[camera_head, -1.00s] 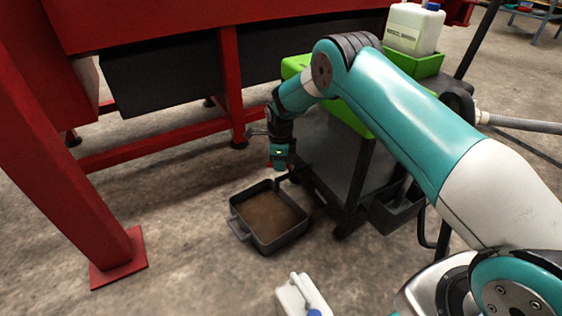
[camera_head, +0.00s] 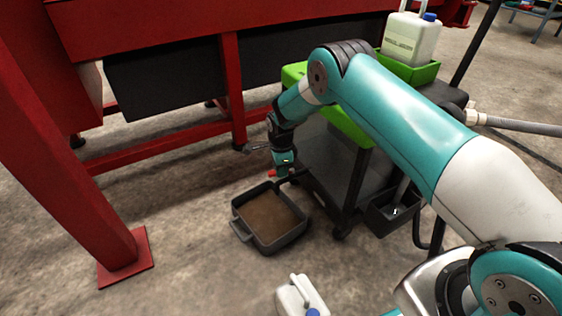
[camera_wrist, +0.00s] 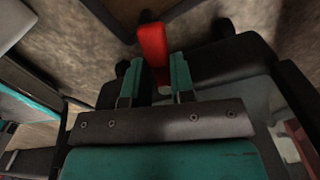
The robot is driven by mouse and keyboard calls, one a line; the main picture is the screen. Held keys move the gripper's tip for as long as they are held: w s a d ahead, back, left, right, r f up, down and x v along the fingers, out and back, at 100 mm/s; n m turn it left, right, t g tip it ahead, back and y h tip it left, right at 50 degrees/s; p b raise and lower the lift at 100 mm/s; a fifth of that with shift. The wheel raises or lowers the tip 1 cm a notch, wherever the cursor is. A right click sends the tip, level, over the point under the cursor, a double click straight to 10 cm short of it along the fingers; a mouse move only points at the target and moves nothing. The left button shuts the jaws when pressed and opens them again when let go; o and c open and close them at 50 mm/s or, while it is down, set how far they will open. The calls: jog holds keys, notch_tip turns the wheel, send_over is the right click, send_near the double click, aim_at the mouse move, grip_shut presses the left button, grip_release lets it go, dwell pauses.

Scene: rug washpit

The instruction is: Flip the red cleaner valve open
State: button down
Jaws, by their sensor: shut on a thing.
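The red valve handle (camera_wrist: 153,46) shows in the wrist view between the two teal fingers of my gripper (camera_wrist: 153,75), and it sticks out past their tips. In the head view only a small red bit of the handle (camera_head: 272,173) shows beside my gripper (camera_head: 283,170). My gripper is shut on the handle, low at the left side of the dark cart and above the tray. The valve body is mostly hidden, and I cannot tell the handle's exact angle.
A grey tray of brown liquid (camera_head: 238,222) sits on the floor below. The cart (camera_head: 335,170) carries green bins and a white jug (camera_head: 411,38). Another white jug (camera_head: 298,297) stands in front. A red steel frame (camera_head: 110,230) stands at left.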

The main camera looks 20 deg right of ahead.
jog(key=shift+s+d+n+p, duration=0.1)
jog(key=shift+s+n+p, duration=0.15)
jog(key=shift+n+p, duration=0.35)
jog(key=shift+s+n+p, duration=0.25)
jog(key=shift+n, duration=0.65)
jog(key=c, duration=1)
grip_release()
jog(key=shift+o, duration=0.2)
notch_tip(320, 180, up, 17)
jog(key=p, duration=0.7)
jog(key=shift+r, duration=0.2)
